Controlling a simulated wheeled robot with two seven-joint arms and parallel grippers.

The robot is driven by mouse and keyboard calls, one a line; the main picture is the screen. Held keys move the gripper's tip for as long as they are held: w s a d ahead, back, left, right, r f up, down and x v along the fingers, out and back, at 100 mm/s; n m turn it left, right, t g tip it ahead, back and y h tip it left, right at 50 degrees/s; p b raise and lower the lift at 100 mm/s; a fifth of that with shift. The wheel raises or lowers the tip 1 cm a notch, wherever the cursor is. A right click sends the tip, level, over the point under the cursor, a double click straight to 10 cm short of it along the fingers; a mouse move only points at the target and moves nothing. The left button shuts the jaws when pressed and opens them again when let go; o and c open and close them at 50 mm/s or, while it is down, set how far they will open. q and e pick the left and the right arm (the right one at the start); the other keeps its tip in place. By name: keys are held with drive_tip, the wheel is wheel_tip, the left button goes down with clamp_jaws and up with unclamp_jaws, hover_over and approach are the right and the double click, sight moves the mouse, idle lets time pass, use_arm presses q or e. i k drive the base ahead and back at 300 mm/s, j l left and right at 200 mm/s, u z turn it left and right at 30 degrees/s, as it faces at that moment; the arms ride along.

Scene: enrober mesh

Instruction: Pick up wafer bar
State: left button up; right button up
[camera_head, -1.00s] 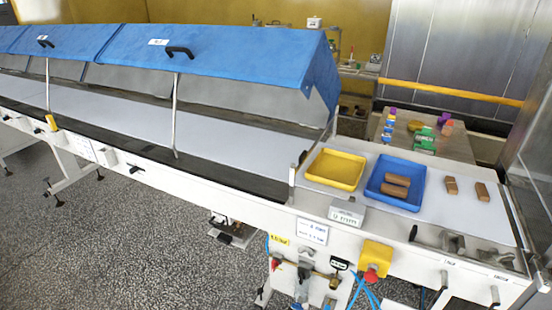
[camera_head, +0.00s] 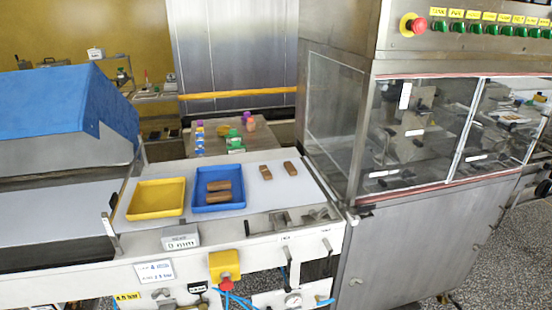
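Brown wafer bars are on the white surface at the end of the conveyor machine. Two lie in the blue tray (camera_head: 219,208), an upper bar (camera_head: 218,185) and a lower bar (camera_head: 218,196), side by side. Two more lie on the white surface right of the tray, a left bar (camera_head: 265,172) with a paler band across it and a right bar (camera_head: 290,168). An empty yellow tray (camera_head: 156,198) sits left of the blue tray. Neither of my grippers is in view.
A steel cabinet with glass panels (camera_head: 420,120) and a red emergency button (camera_head: 414,25) stands right of the surface. A blue hood (camera_head: 55,100) covers the conveyor at left. A table behind holds small coloured items (camera_head: 234,137). A scale-like box (camera_head: 181,237) is at the front edge.

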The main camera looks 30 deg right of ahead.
sight(291, 169)
drive_tip(key=z, duration=1.2)
